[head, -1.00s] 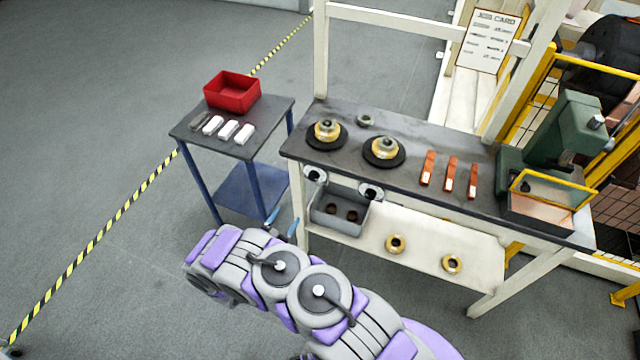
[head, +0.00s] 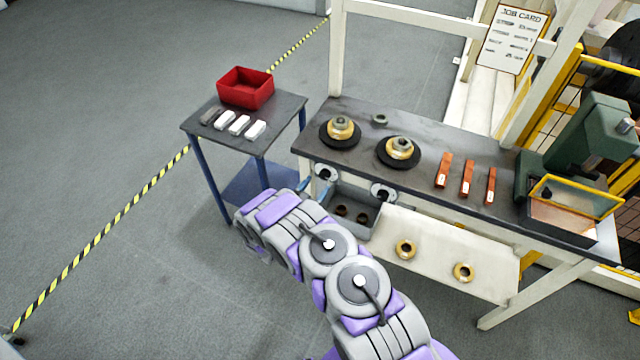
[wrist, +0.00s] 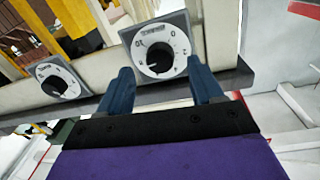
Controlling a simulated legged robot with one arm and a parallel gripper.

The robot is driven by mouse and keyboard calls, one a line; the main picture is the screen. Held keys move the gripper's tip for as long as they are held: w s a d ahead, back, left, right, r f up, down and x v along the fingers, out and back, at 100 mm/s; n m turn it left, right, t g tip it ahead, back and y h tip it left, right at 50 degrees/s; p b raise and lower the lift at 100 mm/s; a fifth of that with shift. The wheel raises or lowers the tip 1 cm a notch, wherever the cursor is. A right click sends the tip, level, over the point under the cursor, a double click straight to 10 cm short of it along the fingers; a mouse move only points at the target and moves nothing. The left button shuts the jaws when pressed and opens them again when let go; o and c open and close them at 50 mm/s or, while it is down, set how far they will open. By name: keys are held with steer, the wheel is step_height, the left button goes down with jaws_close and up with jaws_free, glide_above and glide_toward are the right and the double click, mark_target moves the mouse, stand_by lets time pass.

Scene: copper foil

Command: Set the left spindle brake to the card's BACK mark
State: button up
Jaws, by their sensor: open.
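The left spindle brake dial (head: 326,173) is on the bench's front edge, a white-faced plate with a black knob. In the wrist view this dial (wrist: 158,50) faces me, tilted, with marks around the knob; I cannot read its setting surely. My gripper (head: 315,188) is just in front of it. In the wrist view my gripper (wrist: 158,68) is open, its blue fingers on either side of the dial's lower part, with nothing held. The right brake dial (head: 383,192) also shows in the wrist view (wrist: 57,80). The job card (head: 514,38) hangs at the back; its lines are too small to read.
Two brass-hubbed spindles (head: 340,131) and copper strips (head: 467,178) are on the bench (head: 430,160). A grey bin (head: 355,222) hangs under the dials. A side table (head: 282,118) with a red box (head: 245,87) stands left. Floor at the left is clear.

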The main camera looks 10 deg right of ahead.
mark_target(323, 178)
steer(key=shift+b+x, duration=0.35)
steer(key=shift+x, duration=1.45)
steer(key=shift+c, duration=0.4)
steer(key=c, duration=1)
steer(key=shift+a+r+p, duration=0.1)
steer(key=shift+p, duration=0.3)
steer(key=shift+s+n+p, duration=0.1)
steer(key=shift+n+p, duration=0.2)
steer(key=shift+n, duration=0.1)
steer(key=o, duration=1.1)
